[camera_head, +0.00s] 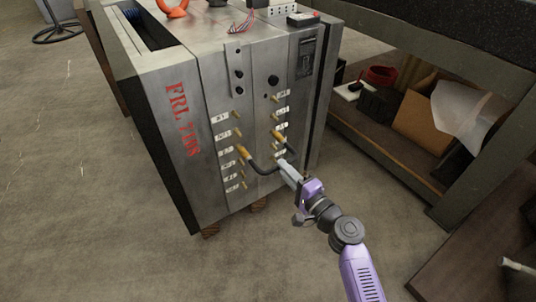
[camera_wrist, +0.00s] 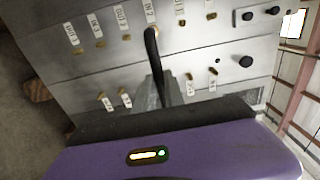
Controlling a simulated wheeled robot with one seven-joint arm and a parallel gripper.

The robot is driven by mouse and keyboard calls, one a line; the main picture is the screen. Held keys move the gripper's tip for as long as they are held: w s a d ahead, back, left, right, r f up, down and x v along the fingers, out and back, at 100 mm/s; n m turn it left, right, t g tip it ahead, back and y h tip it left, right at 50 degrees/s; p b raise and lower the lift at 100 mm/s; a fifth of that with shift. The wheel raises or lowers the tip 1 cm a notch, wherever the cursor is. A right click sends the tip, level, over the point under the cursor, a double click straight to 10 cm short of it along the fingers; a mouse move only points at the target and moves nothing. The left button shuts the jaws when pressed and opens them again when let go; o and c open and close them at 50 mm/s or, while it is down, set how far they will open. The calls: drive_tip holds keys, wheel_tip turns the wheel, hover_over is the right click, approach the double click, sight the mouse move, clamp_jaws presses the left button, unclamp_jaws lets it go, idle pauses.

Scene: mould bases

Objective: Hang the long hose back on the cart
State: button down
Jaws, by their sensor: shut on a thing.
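A dark hose (camera_head: 262,169) curves from a brass fitting (camera_head: 241,150) on the labelled face of a grey metal mould block (camera_head: 210,75) to my gripper. A second dark length (camera_head: 291,145) hangs from another brass fitting to the right; I cannot tell whether it is the same hose. My gripper (camera_head: 289,171) is shut on the hose close in front of the face. In the wrist view the hose (camera_wrist: 153,50) rises from between the grey fingers (camera_wrist: 163,98) toward the label row. The hose's grasped part is mostly hidden. I cannot identify a cart.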

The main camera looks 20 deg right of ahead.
drive_tip(key=shift+v, duration=2)
drive_tip(key=v, duration=0.6)
drive_tip(key=shift+r, duration=0.1)
